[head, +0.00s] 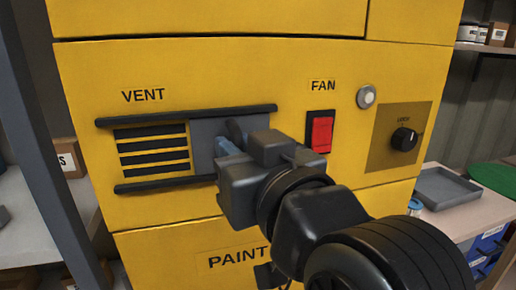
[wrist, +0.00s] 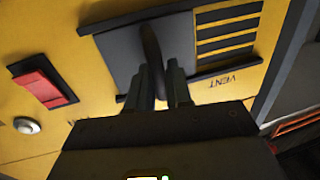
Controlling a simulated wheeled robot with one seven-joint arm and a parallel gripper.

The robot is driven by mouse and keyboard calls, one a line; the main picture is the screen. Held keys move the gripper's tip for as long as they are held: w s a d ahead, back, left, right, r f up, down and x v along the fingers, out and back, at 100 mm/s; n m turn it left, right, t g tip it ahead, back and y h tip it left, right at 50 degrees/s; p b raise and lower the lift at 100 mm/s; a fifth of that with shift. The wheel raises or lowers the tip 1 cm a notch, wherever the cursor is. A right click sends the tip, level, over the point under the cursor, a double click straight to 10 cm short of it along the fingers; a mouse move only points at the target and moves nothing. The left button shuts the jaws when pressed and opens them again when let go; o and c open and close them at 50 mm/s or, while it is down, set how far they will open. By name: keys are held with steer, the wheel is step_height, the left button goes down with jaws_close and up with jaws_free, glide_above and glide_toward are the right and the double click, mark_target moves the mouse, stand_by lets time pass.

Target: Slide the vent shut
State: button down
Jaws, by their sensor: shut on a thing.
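The vent is on the front of a yellow cabinet, under the word VENT. Its dark slots (head: 153,150) show uncovered at the left between two black rails. Its grey sliding plate (head: 203,148) sits at the right of the slots, partly hidden behind my gripper (head: 232,143). In the wrist view the plate (wrist: 122,55) and the slots (wrist: 227,35) show turned over, with the dark upright handle (wrist: 151,45) on the plate. My gripper (wrist: 158,85) is shut on this handle, one finger on each side.
A red fan switch (head: 320,132), a round button (head: 366,96) and a dark knob (head: 404,139) are on the panel right of the vent. A grey post (head: 50,140) stands at the left. A grey tray (head: 445,187) lies on a bench at the right.

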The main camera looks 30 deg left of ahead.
steer(key=s+a+p, duration=0.1)
steer(key=s+a, duration=0.1)
steer(key=s+a+p, duration=0.1)
steer(key=s+a, duration=0.1)
steer(key=s, duration=0.1)
steer(key=s+a+p, duration=0.1)
steer(key=s+a, duration=0.2)
steer(key=shift+s+a, duration=0.1)
steer(key=shift+s, duration=0.15)
steer(key=c, duration=1.2)
jaws_free()
steer(key=shift+d, duration=0.3)
steer(key=v, duration=0.7)
steer(key=shift+s+b, duration=0.2)
steer(key=shift+b, duration=0.1)
